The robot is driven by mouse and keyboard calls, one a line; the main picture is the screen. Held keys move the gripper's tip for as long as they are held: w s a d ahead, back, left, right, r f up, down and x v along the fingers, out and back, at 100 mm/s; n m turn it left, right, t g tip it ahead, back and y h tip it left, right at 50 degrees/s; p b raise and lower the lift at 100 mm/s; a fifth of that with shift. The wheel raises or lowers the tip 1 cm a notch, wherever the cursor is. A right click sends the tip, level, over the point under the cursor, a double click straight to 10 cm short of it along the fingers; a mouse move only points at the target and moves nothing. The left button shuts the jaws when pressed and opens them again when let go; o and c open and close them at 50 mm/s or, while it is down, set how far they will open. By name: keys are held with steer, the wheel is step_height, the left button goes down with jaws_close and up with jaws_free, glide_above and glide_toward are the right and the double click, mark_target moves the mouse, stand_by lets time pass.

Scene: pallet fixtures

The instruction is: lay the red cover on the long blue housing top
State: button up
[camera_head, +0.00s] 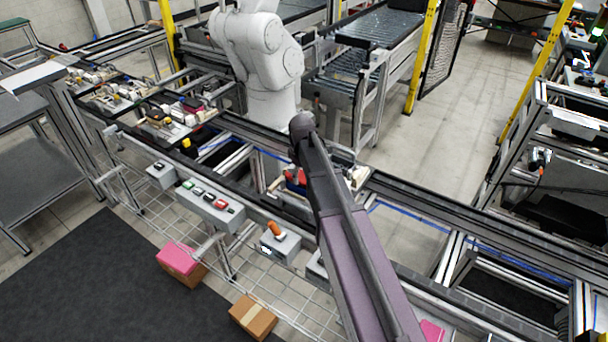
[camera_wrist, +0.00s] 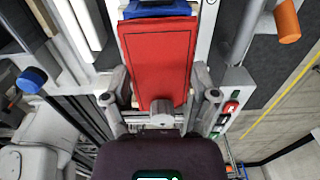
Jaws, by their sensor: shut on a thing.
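The red cover (camera_wrist: 157,55) is a flat rectangular plate in the wrist view. My gripper (camera_wrist: 160,78) is shut on it, with one finger along each long side. The blue housing (camera_wrist: 158,8) shows at the top edge of the wrist view, just past the cover's far end. The rest of the housing is hidden, and I cannot tell whether the cover touches it. In the head view a small part of the red cover (camera_head: 296,176) shows beside my arm, which hides my gripper there.
An orange knob (camera_head: 275,229) stands on a grey control box at the conveyor's front edge; it also shows at the upper right of the wrist view (camera_wrist: 287,20). Several parts lie on pallets (camera_head: 160,118) at the left. A white robot arm (camera_head: 265,60) stands behind the conveyor.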

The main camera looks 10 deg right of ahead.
steer(key=shift+f+b, duration=0.5)
steer(key=shift+f, duration=0.05)
stand_by(0.5)
steer(key=o, duration=1)
steer(key=shift+r, duration=0.15)
stand_by(0.3)
